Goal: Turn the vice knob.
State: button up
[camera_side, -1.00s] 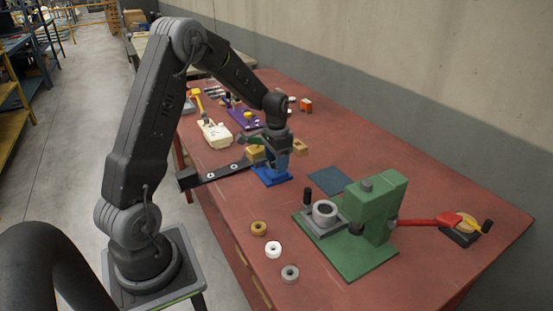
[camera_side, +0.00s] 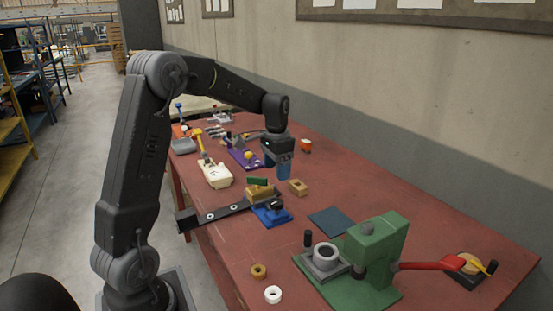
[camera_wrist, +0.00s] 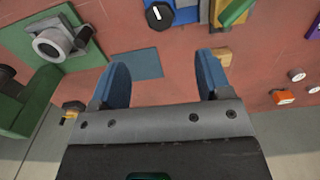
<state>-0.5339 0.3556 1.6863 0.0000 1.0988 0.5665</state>
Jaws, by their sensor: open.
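A small blue vice (camera_side: 271,216) stands on the red table, with a wooden block (camera_side: 259,193) and a green piece (camera_side: 257,181) by it. Its dark round knob (camera_side: 276,204) is small in the side view.
A green press (camera_side: 375,250) with a red lever (camera_side: 432,266) stands at the right. A black bar (camera_side: 215,213) reaches from the vice past the table's left edge. A blue-grey mat (camera_side: 331,221) lies flat between vice and press. Several items crowd the far end.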

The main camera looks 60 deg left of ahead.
jog(key=shift+r, duration=1.45)
jog(key=s+d+r+t, duration=0.1)
jog(key=s+d+r, duration=0.25)
jog(key=d, duration=0.35)
jog(key=s+d+r+t, duration=0.2)
jog(key=s+d+r, duration=0.1)
jog(key=s+d, duration=0.3)
jog(key=s+d+f+t, duration=0.2)
jog(key=s+d, duration=0.8)
jog(key=shift+t, duration=0.3)
